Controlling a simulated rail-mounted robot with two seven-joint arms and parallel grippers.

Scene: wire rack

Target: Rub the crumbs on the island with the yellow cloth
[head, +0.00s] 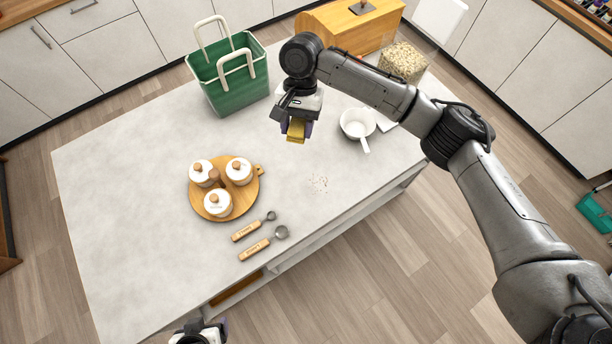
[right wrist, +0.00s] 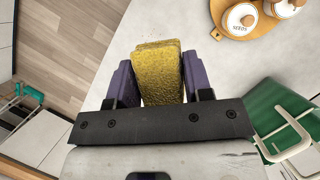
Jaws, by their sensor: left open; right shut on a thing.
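The yellow cloth (head: 295,132) is held in my right gripper (head: 296,128), which is shut on it above the island. In the right wrist view the cloth (right wrist: 159,70) sits between the two purple fingers of the gripper (right wrist: 160,85). The crumbs (head: 319,183) are a small scatter of reddish specks on the pale island top (head: 120,190), lower and to the right of the cloth in the head view. My left gripper (head: 200,330) is open at the bottom edge of the head view, partly cut off, with nothing seen in it.
A round wooden board (head: 245,207) with three lidded jars stands left of the crumbs. Two wooden-handled spoons (head: 255,227) lie below it. A white saucepan (head: 357,123) is right of the cloth. A green basket (head: 228,75), wooden bread box (head: 345,30) and clear container (head: 402,62) stand behind.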

